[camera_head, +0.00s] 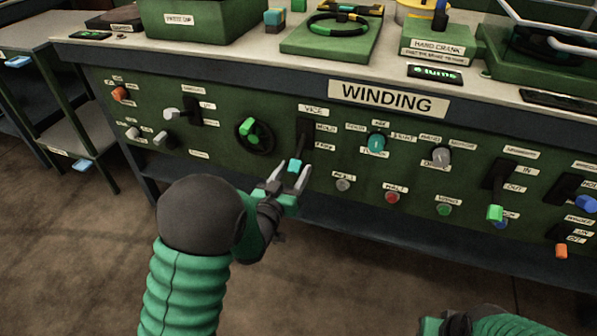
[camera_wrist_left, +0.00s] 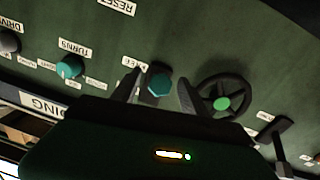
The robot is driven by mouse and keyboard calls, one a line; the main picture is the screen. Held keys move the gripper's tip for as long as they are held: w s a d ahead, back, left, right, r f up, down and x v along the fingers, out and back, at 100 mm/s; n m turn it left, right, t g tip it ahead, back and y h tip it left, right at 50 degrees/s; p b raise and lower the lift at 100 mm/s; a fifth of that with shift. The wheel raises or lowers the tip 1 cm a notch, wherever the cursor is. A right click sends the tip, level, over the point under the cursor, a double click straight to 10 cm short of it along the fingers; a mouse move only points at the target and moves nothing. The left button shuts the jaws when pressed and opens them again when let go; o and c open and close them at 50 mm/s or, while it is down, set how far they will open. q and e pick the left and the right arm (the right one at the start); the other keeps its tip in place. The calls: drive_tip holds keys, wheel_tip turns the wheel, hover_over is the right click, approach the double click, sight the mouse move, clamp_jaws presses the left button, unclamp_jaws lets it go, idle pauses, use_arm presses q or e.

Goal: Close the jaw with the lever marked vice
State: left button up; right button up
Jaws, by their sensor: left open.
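The lever under the label VICE (camera_head: 313,110) has a black slotted plate (camera_head: 304,130) and a cyan tip (camera_head: 295,165). The tip points down, at the lower end of the plate, near the lower of the two side labels; the upper reads HOLD. My left gripper (camera_head: 289,177) is open, with its fingers on either side of the cyan tip. In the left wrist view the cyan tip (camera_wrist_left: 160,84) shows between the two spread fingers; I cannot tell whether they touch it. My right arm's end (camera_head: 450,325) is cut off by the bottom edge, its fingers hidden.
A black handwheel with a green knob (camera_head: 254,138) is close left of the lever. A teal knob (camera_head: 376,142), grey knob (camera_head: 440,156), red button (camera_head: 392,197) and a green-tipped lever (camera_head: 495,212) lie to the right. The WINDING sign (camera_head: 388,98) is above. Open floor lies in front.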

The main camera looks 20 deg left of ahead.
sight(298, 164)
use_arm(q)
drive_tip(key=w, duration=0.3)
drive_tip(key=shift+w+d+b, duration=0.2)
drive_tip(key=shift+w+b, duration=0.1)
drive_tip(key=shift+b, duration=0.1)
clamp_jaws()
drive_tip(key=shift+f, duration=0.1)
idle(1.0)
